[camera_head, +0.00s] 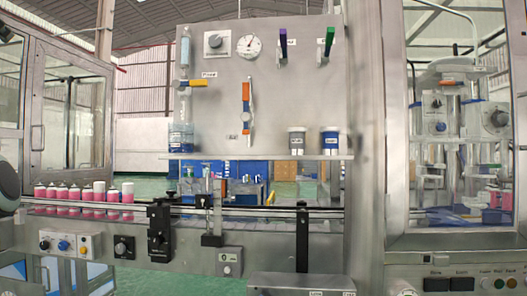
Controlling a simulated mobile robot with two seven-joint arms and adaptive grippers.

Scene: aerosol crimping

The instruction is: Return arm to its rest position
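Neither of my grippers can be made out in the head view. A rounded grey and dark part shows at the left edge, cut off by the picture; it may be a link of my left arm, but I cannot be sure. No part of my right arm shows. What the grippers hold, if anything, is hidden.
A conveyor (270,212) runs across the front, with several pink cans (73,193) at its left. A glazed cabinet (397,140) closes off the right.

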